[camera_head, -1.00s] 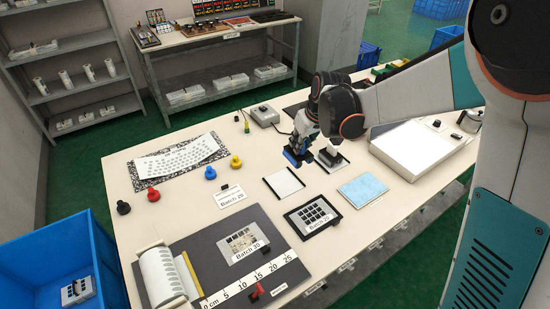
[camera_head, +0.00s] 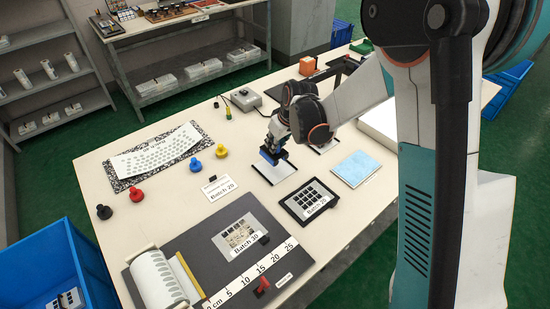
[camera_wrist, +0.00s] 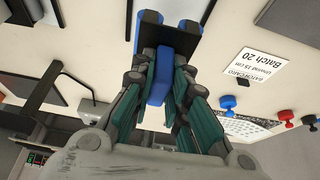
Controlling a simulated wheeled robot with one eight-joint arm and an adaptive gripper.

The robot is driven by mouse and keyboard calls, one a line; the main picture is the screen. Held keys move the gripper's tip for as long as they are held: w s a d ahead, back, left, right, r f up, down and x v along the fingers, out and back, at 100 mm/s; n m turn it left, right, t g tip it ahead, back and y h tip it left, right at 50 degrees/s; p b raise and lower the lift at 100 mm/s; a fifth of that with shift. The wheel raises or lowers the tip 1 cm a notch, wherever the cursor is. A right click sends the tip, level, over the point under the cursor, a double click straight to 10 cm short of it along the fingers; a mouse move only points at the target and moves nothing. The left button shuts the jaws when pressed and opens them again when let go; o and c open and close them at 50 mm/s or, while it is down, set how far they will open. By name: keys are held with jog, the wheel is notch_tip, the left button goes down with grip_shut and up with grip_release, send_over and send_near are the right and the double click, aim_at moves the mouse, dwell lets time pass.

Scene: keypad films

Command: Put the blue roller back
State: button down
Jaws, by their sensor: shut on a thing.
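My gripper (camera_head: 270,150) is shut on the blue roller (camera_head: 269,157), holding it by its blue handle. In the wrist view the handle (camera_wrist: 158,80) stands between the fingers, with a dark head and blue ends (camera_wrist: 150,22) beyond them. The roller shows over the back edge of a white pad with a dark border (camera_head: 277,174). I cannot tell whether it touches anything below.
A second bordered pad (camera_head: 325,145) is partly hidden by my arm. Near it lie a light-blue sheet (camera_head: 354,169) and a black-framed keypad film (camera_head: 312,198). Blue (camera_head: 222,151), yellow (camera_head: 195,165), red (camera_head: 153,194) and black (camera_head: 104,212) knobs stand to the left.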

aim_at(277, 153)
jog(key=shift+f+b, duration=0.75)
jog(key=shift+f, duration=2.05)
jog(key=shift+r, duration=0.1)
jog(key=shift+f, duration=0.2)
jog(key=shift+s+f+b, duration=0.15)
jog(key=shift+f+b, duration=0.05)
jog(key=shift+b, duration=0.2)
